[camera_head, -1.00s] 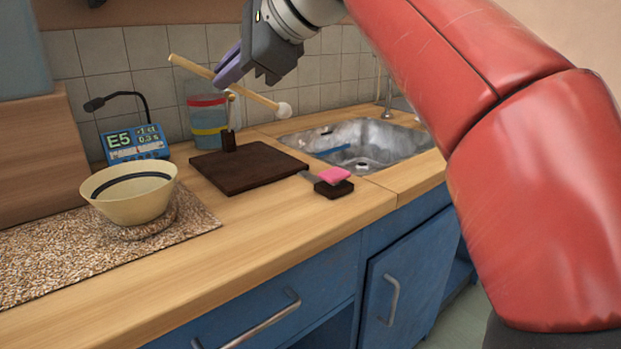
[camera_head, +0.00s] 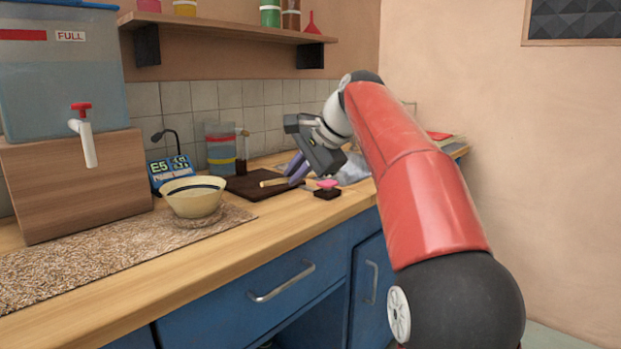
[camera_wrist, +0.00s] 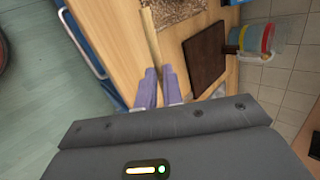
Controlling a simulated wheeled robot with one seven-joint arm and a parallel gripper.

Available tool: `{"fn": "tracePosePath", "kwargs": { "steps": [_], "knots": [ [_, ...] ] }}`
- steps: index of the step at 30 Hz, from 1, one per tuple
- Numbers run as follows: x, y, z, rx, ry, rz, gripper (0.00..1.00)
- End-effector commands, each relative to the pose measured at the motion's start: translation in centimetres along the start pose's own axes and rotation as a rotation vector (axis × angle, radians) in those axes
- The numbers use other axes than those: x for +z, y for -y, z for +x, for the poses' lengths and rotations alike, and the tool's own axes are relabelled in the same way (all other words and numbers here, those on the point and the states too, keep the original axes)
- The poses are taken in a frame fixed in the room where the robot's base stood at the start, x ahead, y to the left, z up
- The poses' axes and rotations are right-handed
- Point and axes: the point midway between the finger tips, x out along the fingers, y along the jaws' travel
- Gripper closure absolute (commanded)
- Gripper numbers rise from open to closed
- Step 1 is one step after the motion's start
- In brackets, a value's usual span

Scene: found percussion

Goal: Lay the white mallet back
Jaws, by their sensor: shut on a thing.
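My gripper (camera_head: 293,168) has purple fingers and is shut on the white mallet's pale wooden stick (camera_head: 272,182). The stick points left from the fingers, low over the front right of the dark brown board (camera_head: 250,190). I cannot tell whether it touches anything. The mallet's white head is hidden behind my gripper. In the wrist view, the stick (camera_wrist: 151,38) runs up from between the fingers (camera_wrist: 160,73), over the wooden counter, and the board (camera_wrist: 205,58) lies to its right.
A cream bowl (camera_head: 194,194) stands left of the board, at the edge of a speckled mat (camera_head: 110,248). An E5 display (camera_head: 172,171) and a banded clear container (camera_head: 220,150) stand behind. The sink (camera_head: 352,168) is beyond my gripper. Bare counter lies along the front.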

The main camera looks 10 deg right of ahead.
Motion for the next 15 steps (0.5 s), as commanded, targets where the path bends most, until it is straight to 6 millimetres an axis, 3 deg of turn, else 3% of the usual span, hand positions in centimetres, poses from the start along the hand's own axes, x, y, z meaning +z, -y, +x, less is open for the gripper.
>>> {"fn": "tracePosePath", "kwargs": {
  "steps": [3,6,15],
  "knots": [
    [-2.9,-1.0,0.6,0.015,-0.024,-0.052,1.00],
    [-4.0,-1.4,0.8,0.020,-0.034,-0.079,1.00],
    [-4.2,-1.6,0.9,0.022,-0.035,-0.086,1.00]
  ]
}}
